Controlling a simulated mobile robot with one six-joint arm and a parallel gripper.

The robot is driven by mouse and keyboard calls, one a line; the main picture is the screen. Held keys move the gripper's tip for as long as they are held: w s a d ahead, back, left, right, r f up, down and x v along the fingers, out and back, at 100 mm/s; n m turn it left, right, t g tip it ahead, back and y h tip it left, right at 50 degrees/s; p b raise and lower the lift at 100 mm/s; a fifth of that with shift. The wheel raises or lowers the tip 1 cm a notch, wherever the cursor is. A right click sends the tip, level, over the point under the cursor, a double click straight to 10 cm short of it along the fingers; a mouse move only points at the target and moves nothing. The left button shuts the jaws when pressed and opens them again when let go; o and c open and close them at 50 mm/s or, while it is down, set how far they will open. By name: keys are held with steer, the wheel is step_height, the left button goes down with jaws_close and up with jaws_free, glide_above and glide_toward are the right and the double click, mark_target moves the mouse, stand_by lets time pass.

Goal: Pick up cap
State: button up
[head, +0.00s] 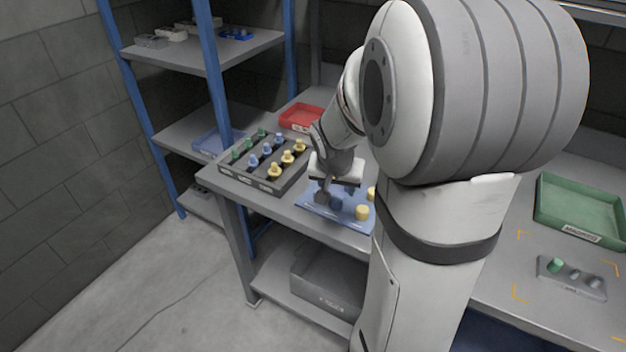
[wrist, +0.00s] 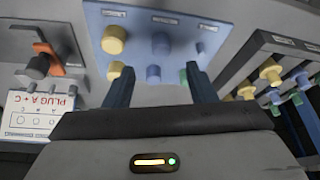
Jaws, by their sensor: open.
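My gripper (head: 337,191) is open over the blue board (head: 316,207) on the bench. In the wrist view its two dark fingers (wrist: 160,84) point at the board (wrist: 135,18). A blue cap (wrist: 153,74) shows between the fingertips, and I cannot tell whether they touch it. Another blue cap (wrist: 160,42) is beyond it. Two yellow caps (wrist: 114,40) are on the left, one partly behind the left finger. A green piece (wrist: 184,76) is mostly hidden by the right finger. In the head view a blue cap (head: 336,204) is under the gripper and a yellow cap (head: 362,212) beside it.
A grey rack (head: 235,176) of green, blue and yellow caps stands left of the board. A red tray (head: 301,117) is behind. In the wrist view a plug with an orange part (wrist: 45,62) and a card (wrist: 38,117) are left. A green tray (head: 580,207) is right.

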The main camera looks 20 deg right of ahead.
mark_target(338, 199)
steer(key=x, duration=0.8)
steer(key=shift+r, duration=0.1)
steer(key=c, duration=1)
